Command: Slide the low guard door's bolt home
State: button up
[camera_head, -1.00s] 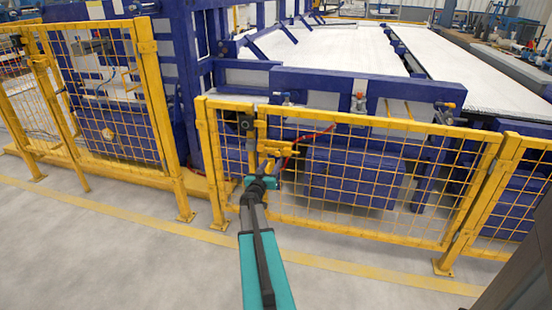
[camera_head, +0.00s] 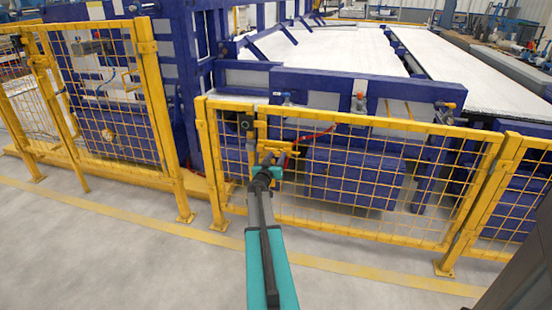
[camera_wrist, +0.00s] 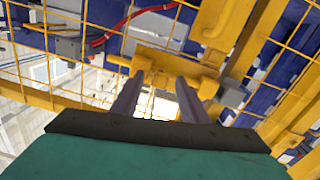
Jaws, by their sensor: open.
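The low guard door (camera_head: 375,185) is a yellow-framed mesh panel in the head view, standing in line with its posts. Its yellow bolt assembly (camera_head: 264,133) is at the upper left corner of the door, beside a dark box on the frame. My gripper (camera_head: 275,162) is just below and in front of the bolt and partly covers it. In the wrist view, my gripper (camera_wrist: 160,82) is open, with two grey fingers apart. A yellow bolt part (camera_wrist: 153,57) lies beyond and between the fingertips. I cannot tell whether they touch it.
Yellow mesh fencing (camera_head: 100,100) stands to the left and another panel (camera_head: 510,190) to the right. Blue machinery (camera_head: 350,175) and a red cable (camera_head: 312,135) are behind the door. The grey floor (camera_head: 110,250) in front is clear.

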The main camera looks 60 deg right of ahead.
grip_shut()
jog(key=shift+s+d+r+p, duration=0.1)
jog(key=shift+d+r+p, duration=0.05)
jog(key=shift+p, duration=0.2)
